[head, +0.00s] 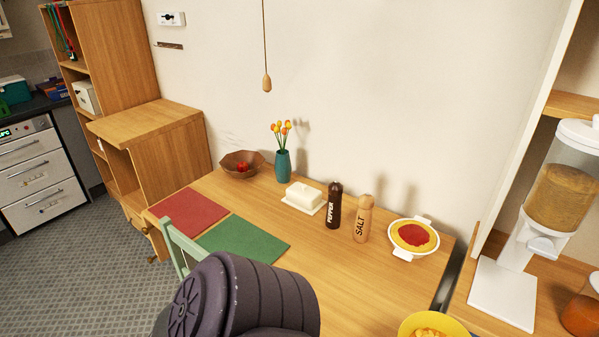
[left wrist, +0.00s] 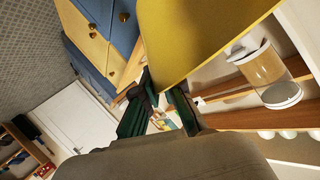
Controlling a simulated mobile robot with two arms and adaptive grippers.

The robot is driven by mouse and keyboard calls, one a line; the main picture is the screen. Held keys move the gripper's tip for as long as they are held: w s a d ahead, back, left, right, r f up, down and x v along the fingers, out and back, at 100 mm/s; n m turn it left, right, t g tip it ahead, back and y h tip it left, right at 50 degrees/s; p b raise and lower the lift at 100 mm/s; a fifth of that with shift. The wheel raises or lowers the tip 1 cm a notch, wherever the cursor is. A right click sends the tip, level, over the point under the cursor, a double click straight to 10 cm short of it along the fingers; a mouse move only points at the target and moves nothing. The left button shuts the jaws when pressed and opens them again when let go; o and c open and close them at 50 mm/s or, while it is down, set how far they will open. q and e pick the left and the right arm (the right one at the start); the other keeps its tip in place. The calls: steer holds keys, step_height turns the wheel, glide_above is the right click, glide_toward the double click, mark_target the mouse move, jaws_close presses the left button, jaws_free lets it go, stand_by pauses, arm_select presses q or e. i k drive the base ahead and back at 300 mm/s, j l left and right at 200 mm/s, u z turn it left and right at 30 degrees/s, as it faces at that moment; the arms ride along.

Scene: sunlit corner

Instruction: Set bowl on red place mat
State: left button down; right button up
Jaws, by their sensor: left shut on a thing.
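The yellow bowl (head: 407,327) is at the bottom edge of the head view, partly cut off, with orange-yellow pieces in it. It also fills the upper part of the left wrist view (left wrist: 200,35). My left gripper (left wrist: 160,98) is shut on the bowl at its rim. In the head view only my dark left arm shows at the bottom, and its gripper is out of frame. The red place mat (head: 189,209) lies bare on the table's left end, to the left of the green place mat (head: 243,239). My right gripper is in neither view.
The wooden table (head: 300,238) also holds a brown bowl (head: 236,172), a teal vase (head: 283,166), a butter dish (head: 304,199), pepper mill (head: 334,207), salt mill (head: 363,220) and white dish (head: 399,252). A green chair back (head: 176,246) stands at the front edge. A cereal dispenser (head: 557,190) is at right.

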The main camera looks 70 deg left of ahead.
mark_target(192, 213)
steer(key=k+j, duration=0.25)
steer(key=j, duration=0.3)
steer(key=k+j, duration=0.25)
steer(key=j, duration=0.3)
steer(key=k+j, duration=0.25)
steer(key=j, duration=0.3)
steer(key=k+j, duration=0.25)
steer(key=j, duration=0.35)
steer(key=k+j, duration=0.25)
steer(key=j, duration=0.3)
steer(key=k+j, duration=0.2)
steer(key=j, duration=0.35)
steer(key=k+j+u, duration=0.1)
steer(key=k+j, duration=0.15)
steer(key=j, duration=0.3)
steer(key=k+j, duration=0.25)
steer(key=j, duration=0.3)
